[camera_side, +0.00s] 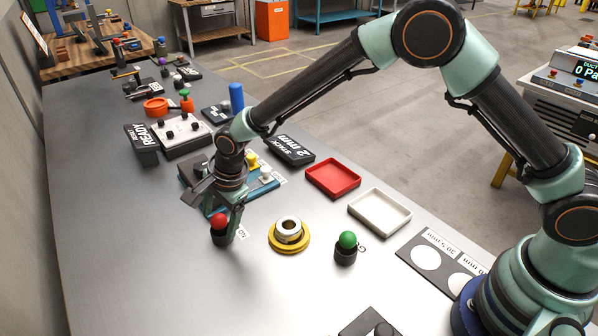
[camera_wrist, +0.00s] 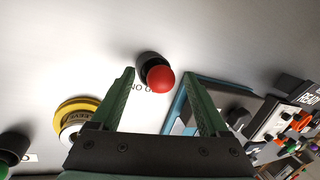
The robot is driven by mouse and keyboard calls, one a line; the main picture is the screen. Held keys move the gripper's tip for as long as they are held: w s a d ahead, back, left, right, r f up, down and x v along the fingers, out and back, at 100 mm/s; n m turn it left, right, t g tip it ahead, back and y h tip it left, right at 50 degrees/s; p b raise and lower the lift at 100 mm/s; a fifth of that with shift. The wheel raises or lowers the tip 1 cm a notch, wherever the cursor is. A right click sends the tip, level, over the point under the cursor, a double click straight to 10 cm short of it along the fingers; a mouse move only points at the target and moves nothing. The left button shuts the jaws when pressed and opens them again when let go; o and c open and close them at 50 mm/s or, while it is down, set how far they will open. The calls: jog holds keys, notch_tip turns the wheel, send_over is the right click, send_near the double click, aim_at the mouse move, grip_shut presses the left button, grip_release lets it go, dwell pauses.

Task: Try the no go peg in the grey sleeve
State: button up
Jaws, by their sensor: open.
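The no go peg (camera_side: 219,221) has a red ball top and stands upright in a dark round holder on the table. In the wrist view the red-topped peg (camera_wrist: 160,78) shows just beyond and between my fingertips. My gripper (camera_side: 228,222) is open, with its green fingers down close to the red ball; in the wrist view the fingers (camera_wrist: 158,85) stand apart with nothing between them. The grey sleeve (camera_side: 289,227) stands in a yellow ring base to the right of the peg; it also shows in the wrist view (camera_wrist: 72,128).
A green-topped peg (camera_side: 347,240) in a dark holder stands right of the sleeve. A red tray (camera_side: 333,178) and a white tray (camera_side: 380,212) lie behind. A blue fixture (camera_side: 262,185) sits close behind my gripper. The front left table is clear.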

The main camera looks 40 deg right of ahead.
aim_at(219, 217)
grip_shut()
jog(key=shift+r, duration=0.1)
notch_tip(219, 217, up, 19)
jog(key=s+d+f, duration=0.8)
jog(key=d, duration=0.3)
notch_tip(219, 217, down, 7)
jog(key=shift+s+d+g+h, duration=0.2)
jog(key=shift+d+g+h, duration=0.05)
jog(key=shift+g+h, duration=0.15)
dwell(0.8)
